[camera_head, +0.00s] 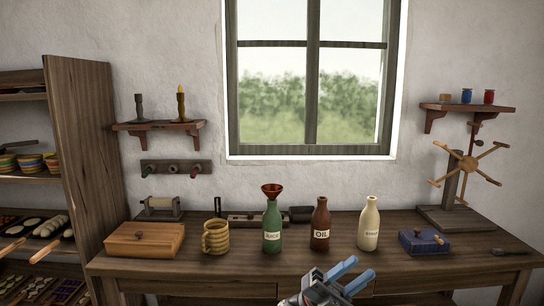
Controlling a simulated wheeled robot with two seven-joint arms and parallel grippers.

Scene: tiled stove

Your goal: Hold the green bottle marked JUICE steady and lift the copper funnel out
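The green bottle (272,229) stands upright on the wooden table, left of the table's middle. Its pale label appears to read JUICE, though the letters are small. The copper funnel (272,188) sits in the bottle's mouth, its cone above the rim and its spout hidden inside.
A brown OIL bottle (320,226) and a cream bottle (369,226) stand right of the green one. A ribbed mug (216,237) and wooden box (145,240) are left, a blue box (423,241) right. A dark block (245,218) lies behind. The table front is mostly clear.

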